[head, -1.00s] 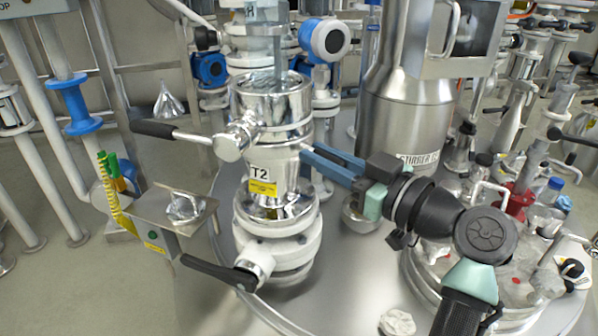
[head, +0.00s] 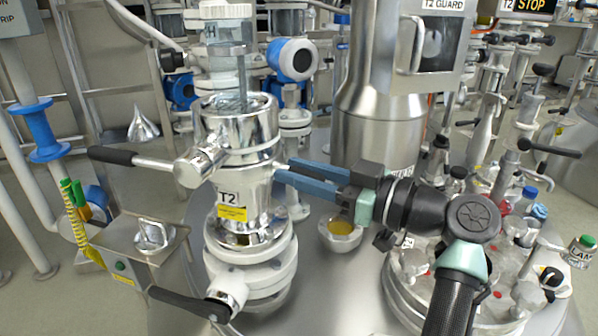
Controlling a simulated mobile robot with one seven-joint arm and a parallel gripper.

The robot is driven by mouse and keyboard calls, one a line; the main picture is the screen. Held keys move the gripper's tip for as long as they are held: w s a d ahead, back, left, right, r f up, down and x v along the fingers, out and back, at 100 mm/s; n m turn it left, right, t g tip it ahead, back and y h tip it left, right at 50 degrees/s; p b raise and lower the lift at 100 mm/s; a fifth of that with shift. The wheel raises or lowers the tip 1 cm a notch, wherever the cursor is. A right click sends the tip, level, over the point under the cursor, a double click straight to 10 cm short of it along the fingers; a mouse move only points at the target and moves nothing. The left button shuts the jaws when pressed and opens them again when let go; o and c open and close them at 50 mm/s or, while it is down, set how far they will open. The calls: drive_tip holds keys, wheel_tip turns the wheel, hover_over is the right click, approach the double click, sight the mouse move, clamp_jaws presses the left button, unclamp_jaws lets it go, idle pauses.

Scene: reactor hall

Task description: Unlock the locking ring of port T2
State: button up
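Port T2 (head: 228,197) is an upright polished metal port left of centre, with a T2 label and a yellow tag. Its locking ring (head: 262,150) is a shiny band around the upper body. A lever with a black grip (head: 110,155) sticks out to the left from a metal hub (head: 195,165). My gripper (head: 281,166) comes in from the right, its two blue fingers pointing left at the port's right side, near the ring. The fingers look slightly apart with nothing visible between them. I cannot tell whether the tips touch the port.
A second black-handled lever (head: 185,302) sits low on the port. A small shelf (head: 125,238) stands at the left. Glassware and fittings crowd the right.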

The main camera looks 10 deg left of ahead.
drive_tip(key=shift+o, duration=0.9)
drive_tip(key=p+v, duration=0.5)
drive_tip(key=v, duration=0.8)
